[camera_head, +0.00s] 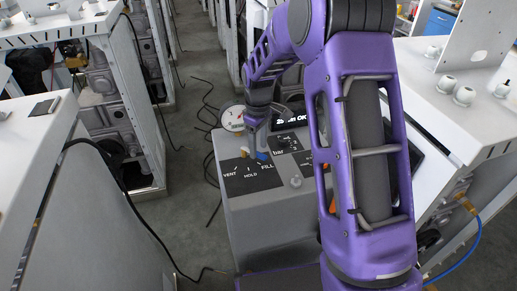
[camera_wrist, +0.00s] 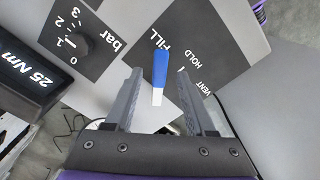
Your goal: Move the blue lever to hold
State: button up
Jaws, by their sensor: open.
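The blue lever (camera_wrist: 160,68) shows between my gripper's fingers in the wrist view, with its blue end towards the word FILL and a white part at its other end. In the head view the lever (camera_head: 262,156) shows as a small blue spot beside FILL. Its dark label panel (camera_head: 250,179) reads VENT, HOLD and FILL. My gripper (camera_wrist: 160,76) is open, with one finger on each side of the lever and gaps showing between. In the head view my gripper (camera_head: 251,142) is over the panel's back edge, and partly hides the lever's base.
On the same grey box are a dial knob (camera_wrist: 76,45) marked bar, a screen (camera_head: 290,121) and a round gauge (camera_head: 233,118). A pale knob (camera_head: 296,181) stands right of the panel. White-topped benches (camera_head: 75,27) flank the box; loose black cables lie on the floor.

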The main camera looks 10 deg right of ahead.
jog(key=shift+f, duration=0.7)
grip_shut()
dwell(1.0)
